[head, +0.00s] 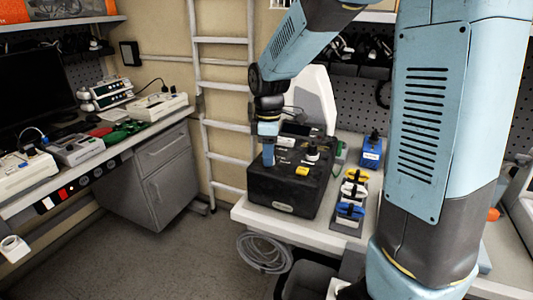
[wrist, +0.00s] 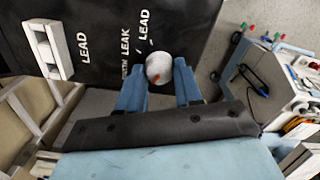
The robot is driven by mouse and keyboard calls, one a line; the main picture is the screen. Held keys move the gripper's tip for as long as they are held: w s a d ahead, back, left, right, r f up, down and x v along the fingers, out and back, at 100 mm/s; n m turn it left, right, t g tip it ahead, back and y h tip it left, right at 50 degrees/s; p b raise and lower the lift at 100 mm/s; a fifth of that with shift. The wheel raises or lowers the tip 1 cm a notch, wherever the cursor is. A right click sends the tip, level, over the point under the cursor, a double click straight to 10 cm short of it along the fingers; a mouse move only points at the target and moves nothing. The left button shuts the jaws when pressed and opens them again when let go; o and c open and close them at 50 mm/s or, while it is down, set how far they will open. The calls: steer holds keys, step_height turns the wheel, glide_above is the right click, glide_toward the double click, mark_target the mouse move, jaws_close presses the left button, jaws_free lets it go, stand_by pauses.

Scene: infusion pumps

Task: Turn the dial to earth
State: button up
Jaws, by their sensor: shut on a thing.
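The dial (wrist: 159,67) is a round pale knob with a small red mark, on the face of a black box. The black box (head: 283,195) stands on the bench in the head view; its face (wrist: 108,45) fills the top of the wrist view. White lettering beside the dial reads "LEAD" and "LEAK"; one word is partly hidden. My gripper (head: 268,158) reaches down to the left part of the box top. In the wrist view its two blue fingers (wrist: 158,76) are shut on the dial, one on each side. The dial is hidden in the head view.
A black knob (head: 312,151) and a yellow part (head: 302,170) sit on the box top to the right. A rack of blue and yellow clips (head: 351,195) and a blue box (head: 371,152) stand to its right. A ladder (head: 226,125) rises behind left.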

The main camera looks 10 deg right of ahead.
steer(key=shift+w+d, duration=0.1)
steer(key=m, duration=0.4)
steer(key=shift+d+m, duration=0.1)
steer(key=shift+m, duration=2.1)
steer(key=o, duration=1)
